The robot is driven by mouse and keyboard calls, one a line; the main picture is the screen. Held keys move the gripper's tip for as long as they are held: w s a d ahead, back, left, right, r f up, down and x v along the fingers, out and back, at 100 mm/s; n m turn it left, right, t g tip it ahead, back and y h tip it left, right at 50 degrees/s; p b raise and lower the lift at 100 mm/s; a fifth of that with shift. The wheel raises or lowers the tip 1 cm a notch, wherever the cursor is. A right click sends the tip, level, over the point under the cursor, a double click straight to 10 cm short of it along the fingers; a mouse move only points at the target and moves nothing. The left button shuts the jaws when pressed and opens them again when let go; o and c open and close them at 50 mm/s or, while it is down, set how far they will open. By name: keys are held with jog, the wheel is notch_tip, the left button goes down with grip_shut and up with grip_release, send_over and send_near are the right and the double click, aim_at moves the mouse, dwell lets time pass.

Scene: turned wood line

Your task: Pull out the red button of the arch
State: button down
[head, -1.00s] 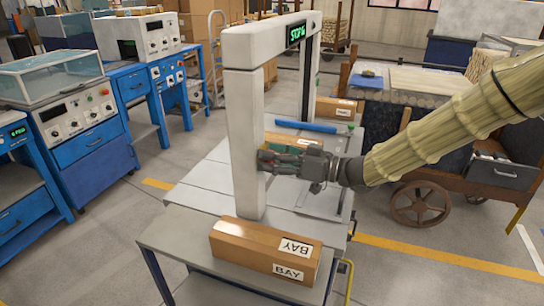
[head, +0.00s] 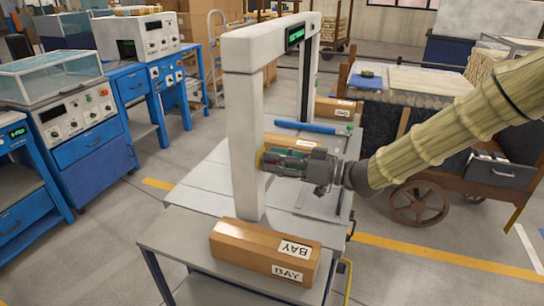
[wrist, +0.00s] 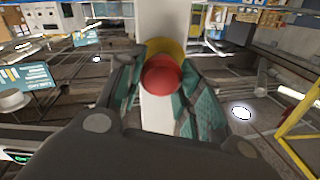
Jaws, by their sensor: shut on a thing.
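The pale arch (head: 246,145) stands over the grey table, with a small lit display (head: 295,36) on its top beam. In the wrist view the round red button (wrist: 161,75) shows in front of a yellow collar (wrist: 165,47) on the arch post. The collar also shows in the head view (head: 259,158) at the post's side. My gripper (head: 275,161) is at the post, its green-padded fingers shut on the red button from both sides. In the head view the fingers hide the button.
A brown carton (head: 265,250) marked BAY lies on the table in front of the post. More cartons and a blue bar (head: 305,127) lie behind my gripper. A wooden cart (head: 420,190) stands at the right, blue machine benches (head: 85,150) at the left.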

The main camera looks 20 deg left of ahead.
jog(key=c, duration=1.4)
grip_release()
jog(key=shift+d, duration=0.15)
jog(key=o, duration=0.5)
jog(key=shift+d, duration=0.15)
jog(key=shift+c, duration=0.2)
jog(key=d, duration=1.1)
jog(key=shift+s+d, duration=0.2)
jog(key=shift+d, duration=0.2)
